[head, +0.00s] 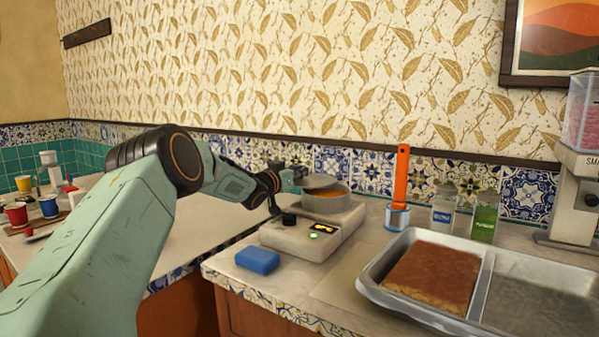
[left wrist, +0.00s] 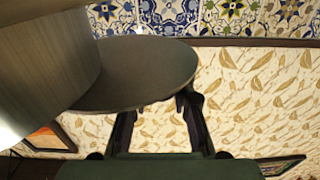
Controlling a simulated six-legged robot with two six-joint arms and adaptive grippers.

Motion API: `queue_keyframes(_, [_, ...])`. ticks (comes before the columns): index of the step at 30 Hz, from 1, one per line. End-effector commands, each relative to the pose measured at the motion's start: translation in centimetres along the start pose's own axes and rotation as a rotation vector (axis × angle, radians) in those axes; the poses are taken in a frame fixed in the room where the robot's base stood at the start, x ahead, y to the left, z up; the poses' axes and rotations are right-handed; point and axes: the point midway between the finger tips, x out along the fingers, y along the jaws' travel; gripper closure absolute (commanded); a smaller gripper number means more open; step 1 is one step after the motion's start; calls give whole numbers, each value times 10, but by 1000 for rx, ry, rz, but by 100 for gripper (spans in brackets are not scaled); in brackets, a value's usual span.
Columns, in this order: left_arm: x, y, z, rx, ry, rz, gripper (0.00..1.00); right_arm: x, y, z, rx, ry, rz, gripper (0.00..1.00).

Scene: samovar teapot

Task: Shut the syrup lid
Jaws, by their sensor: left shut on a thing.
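The syrup pot (head: 327,203) is a round metal pot on a pale warmer (head: 312,232) with a green light. Its grey lid (head: 320,182) is raised at the pot's back left, and orange-brown syrup shows under it. In the left wrist view the lid (left wrist: 140,75) is a dark round disc beside the pot's curved wall (left wrist: 45,70). My left gripper (head: 298,174) is at the lid's left edge, shut on the lid. Its fingers (left wrist: 160,112) reach the disc's rim in the wrist view; the exact contact is partly hidden. My right gripper is out of view.
A blue sponge (head: 258,261) lies in front of the warmer. An orange-handled tool stands in a small cup (head: 397,217), with two jars (head: 443,208) beside it. A metal tray (head: 400,307) holds brown cake at the right. Cups (head: 17,215) stand far left.

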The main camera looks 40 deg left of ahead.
Motion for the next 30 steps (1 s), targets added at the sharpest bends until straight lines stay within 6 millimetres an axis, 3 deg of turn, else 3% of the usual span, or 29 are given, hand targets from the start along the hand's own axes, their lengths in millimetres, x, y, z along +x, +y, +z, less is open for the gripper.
queue_keyframes(7, [-1,-8,-2,-4,6,-11,100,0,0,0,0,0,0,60])
queue_keyframes(8, [-1,-8,-2,-4,6,-11,81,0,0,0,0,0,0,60])
queue_keyframes(18, [-1,-4,-2,-3,4,-7,53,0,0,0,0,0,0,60])
queue_keyframes(30, [-6,-3,-1,-3,3,-6,53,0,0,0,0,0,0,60])
